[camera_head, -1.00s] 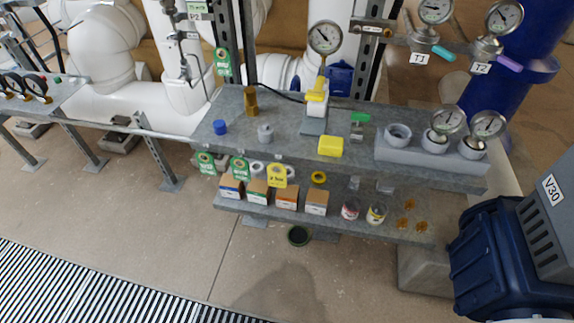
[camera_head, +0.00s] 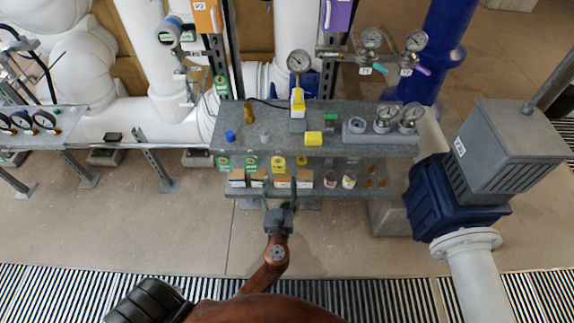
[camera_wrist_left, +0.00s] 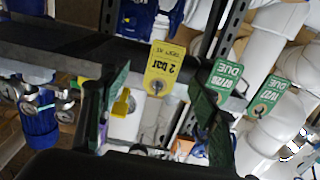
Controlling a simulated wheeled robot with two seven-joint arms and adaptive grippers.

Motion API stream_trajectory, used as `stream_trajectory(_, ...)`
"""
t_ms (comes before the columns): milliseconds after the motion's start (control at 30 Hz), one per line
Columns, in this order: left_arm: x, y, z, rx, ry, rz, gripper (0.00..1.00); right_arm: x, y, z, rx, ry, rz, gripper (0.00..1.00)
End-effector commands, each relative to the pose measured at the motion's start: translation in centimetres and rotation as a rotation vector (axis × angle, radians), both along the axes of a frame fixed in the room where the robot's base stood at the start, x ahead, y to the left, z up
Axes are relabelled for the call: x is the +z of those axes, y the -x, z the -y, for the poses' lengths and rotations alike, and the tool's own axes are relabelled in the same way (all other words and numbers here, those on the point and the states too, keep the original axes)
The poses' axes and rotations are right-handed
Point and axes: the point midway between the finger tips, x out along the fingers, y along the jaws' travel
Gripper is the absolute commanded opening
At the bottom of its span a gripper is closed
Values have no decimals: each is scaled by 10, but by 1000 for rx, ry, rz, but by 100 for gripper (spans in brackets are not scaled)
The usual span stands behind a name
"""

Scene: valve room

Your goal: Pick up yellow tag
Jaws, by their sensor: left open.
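The yellow tag (camera_head: 279,162) hangs at the front edge of the upper grey shelf, to the right of two green tags. In the left wrist view the yellow tag (camera_wrist_left: 163,68) shows a hole and dark print. My left gripper (camera_head: 280,184) is open and empty, just in front of the lower shelf and below the tag. In the left wrist view its two fingers (camera_wrist_left: 160,95) stand apart, with the tag showing between them and beyond their tips. The exact gap to the tag cannot be told. My right gripper is not in view.
Green tags (camera_head: 251,163) hang close to the left. Small boxes (camera_head: 304,179) and jars stand on the lower shelf behind the gripper. A blue motor (camera_head: 440,200) stands to the right.

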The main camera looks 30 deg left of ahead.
Motion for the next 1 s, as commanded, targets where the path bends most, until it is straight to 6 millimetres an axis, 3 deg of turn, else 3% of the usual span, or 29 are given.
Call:
stream_trajectory(600,7,-58,-43,0,-1,4,56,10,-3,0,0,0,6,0)
stream_trajectory(900,6,-62,-45,0,-1,3,56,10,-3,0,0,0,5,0)
stream_trajectory(1000,6,-62,-45,0,-1,3,50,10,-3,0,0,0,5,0)
